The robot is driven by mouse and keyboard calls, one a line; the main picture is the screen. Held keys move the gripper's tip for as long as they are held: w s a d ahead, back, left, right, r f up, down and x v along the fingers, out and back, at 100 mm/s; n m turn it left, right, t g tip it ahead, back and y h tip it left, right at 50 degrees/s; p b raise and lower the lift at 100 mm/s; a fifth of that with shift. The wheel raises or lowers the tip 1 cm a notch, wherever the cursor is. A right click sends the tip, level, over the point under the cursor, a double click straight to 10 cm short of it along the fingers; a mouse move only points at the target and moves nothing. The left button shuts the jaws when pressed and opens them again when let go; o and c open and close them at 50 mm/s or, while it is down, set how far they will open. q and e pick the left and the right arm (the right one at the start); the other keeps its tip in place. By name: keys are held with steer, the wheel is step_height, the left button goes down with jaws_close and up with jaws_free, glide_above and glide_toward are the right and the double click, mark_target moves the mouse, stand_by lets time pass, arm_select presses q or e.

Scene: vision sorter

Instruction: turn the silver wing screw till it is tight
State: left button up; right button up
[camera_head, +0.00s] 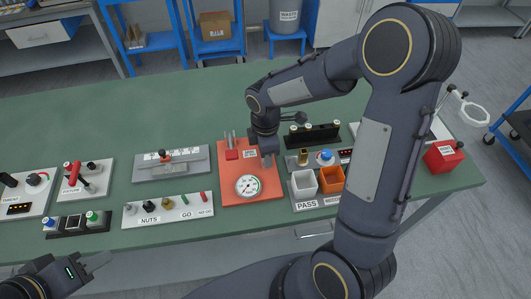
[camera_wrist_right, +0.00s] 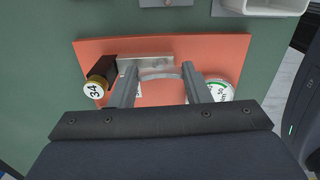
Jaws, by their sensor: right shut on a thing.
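An orange-red plate (camera_head: 232,195) lies near the middle of the table, with a round white dial gauge (camera_head: 247,186) at its front. My right gripper (camera_head: 267,158) points down over the plate's right side, behind the gauge. In the right wrist view, my right gripper (camera_wrist_right: 157,84) is shut on a grey curved piece (camera_wrist_right: 160,76), which seems to be the silver wing screw. The piece spans between the fingers, in front of a silver block (camera_wrist_right: 132,66). The screw's shank is hidden. My left gripper (camera_head: 97,262) is at the lower left, away from the plate; its finger gap is unclear.
A black cylinder with a brass end marked 34 (camera_wrist_right: 97,88) stands beside the left finger. White and orange bins (camera_head: 331,180) stand right of the plate. A nuts tray (camera_head: 168,210) and a grey fixture (camera_head: 171,165) lie left. The table's back left is clear.

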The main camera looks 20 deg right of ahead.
steer(key=m+b, duration=0.1)
steer(key=m, duration=0.5)
steer(key=m+b, duration=0.1)
steer(key=m, duration=0.5)
steer(key=shift+w+r+m, duration=0.1)
steer(key=shift+m, duration=0.3)
steer(key=m, duration=0.4)
steer(key=shift+m+b, duration=0.3)
steer(key=m, duration=0.4)
steer(key=shift+m, duration=0.7)
steer(key=o, duration=1)
step_height(320, 180, up, 8)
steer(key=shift+f+p, duration=0.1)
steer(key=shift+p, duration=0.35)
